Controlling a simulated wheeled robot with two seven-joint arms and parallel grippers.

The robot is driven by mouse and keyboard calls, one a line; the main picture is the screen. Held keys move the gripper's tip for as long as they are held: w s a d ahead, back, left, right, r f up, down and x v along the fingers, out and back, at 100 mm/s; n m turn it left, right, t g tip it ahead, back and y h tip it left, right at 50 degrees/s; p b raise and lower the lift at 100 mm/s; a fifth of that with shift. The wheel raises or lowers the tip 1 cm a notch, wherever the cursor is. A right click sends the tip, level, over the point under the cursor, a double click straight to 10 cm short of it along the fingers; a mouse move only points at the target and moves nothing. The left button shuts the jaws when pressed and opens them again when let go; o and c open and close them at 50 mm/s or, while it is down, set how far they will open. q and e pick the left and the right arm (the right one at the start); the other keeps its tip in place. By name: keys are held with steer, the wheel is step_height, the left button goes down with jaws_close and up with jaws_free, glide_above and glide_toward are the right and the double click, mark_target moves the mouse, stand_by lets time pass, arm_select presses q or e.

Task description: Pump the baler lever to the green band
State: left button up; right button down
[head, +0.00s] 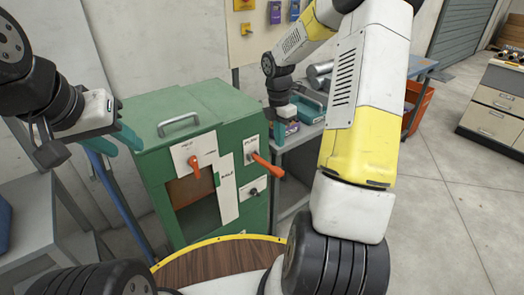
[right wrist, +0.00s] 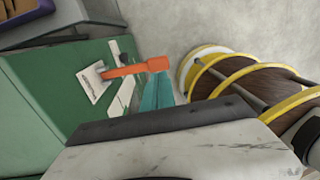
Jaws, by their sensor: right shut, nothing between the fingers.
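The green baler (head: 220,100) stands in the middle of the head view. Its orange pump lever (head: 267,167) sticks out from the white plate on the right of its front, slanting down to the right. My right gripper (head: 284,112) is shut and empty, above and right of the lever in the head view. In the right wrist view the lever (right wrist: 138,69) lies just beyond the teal fingertips (right wrist: 157,90); I cannot tell whether they touch. My left gripper (head: 118,138) is open and empty at the baler's left. I cannot make out a green band.
A second orange handle (head: 194,167) sits on the baler's left plate, above an opening. A black knob (head: 254,192) is below the pump lever. A grey table (head: 300,135) with a teal bin stands behind right. Open floor (head: 450,190) lies at right.

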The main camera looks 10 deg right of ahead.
mark_target(276, 170)
steer(key=shift+g, duration=0.4)
steer(key=r, duration=0.1)
steer(key=w+a+r, duration=0.1)
steer(key=r, duration=0.1)
steer(key=shift+w+a+r, duration=0.3)
steer(key=shift+a+r, duration=0.05)
steer(key=shift+a, duration=0.05)
steer(key=f, duration=0.4)
steer(key=s+f, duration=0.1)
steer(key=f, duration=0.9)
steer(key=shift+s+d, duration=0.4)
